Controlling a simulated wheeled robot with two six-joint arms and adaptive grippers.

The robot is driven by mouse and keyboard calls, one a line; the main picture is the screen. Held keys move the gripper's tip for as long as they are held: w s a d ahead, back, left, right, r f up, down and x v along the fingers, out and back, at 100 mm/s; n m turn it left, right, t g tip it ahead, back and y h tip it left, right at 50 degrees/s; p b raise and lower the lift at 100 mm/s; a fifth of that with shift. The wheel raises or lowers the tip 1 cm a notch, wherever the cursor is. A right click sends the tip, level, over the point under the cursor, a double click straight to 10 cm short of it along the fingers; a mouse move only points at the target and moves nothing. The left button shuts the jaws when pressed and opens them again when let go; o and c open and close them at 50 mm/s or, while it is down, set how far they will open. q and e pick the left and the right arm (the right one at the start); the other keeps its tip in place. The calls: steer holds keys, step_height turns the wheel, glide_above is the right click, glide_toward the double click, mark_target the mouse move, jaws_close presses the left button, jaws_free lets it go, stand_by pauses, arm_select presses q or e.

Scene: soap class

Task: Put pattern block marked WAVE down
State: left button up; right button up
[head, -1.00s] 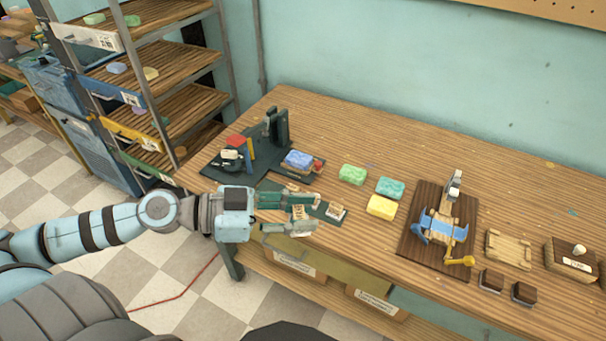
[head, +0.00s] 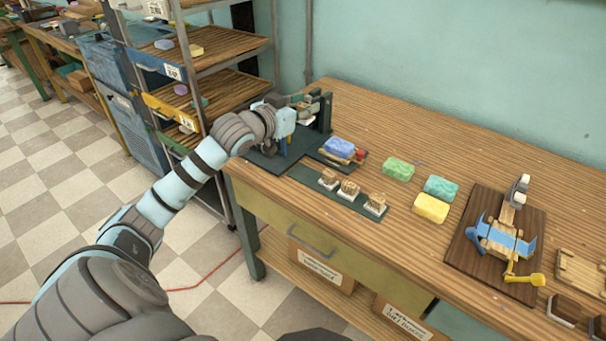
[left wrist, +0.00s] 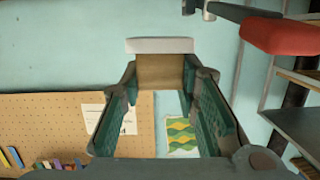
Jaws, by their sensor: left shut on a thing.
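My left gripper (head: 302,108) is at the dark upright stand (head: 325,108) at the table's back left corner. In the left wrist view my left gripper (left wrist: 162,88) is shut on a pattern block (left wrist: 160,72), a brown wooden body with a white slab at its far end. No marking on it is readable, so I cannot tell whether it says WAVE. In the head view the fingers and stand mostly hide it. Three similar blocks, (head: 327,179), (head: 349,190) and (head: 376,205), stand in a row on a dark green strip (head: 310,177). My right gripper is not in view.
A blue soap (head: 338,148) sits on a small tray right of the stand. Green (head: 398,169), teal (head: 441,189) and yellow (head: 431,208) soaps lie further right, before a wooden board with a blue device (head: 503,240). A metal shelf rack (head: 195,60) stands close left of the table.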

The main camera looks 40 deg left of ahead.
mark_target(303, 173)
arm_select(q)
step_height(303, 173, down, 17)
steer(key=b, duration=0.5)
steer(key=shift+f, duration=0.15)
steer(key=o, duration=1.1)
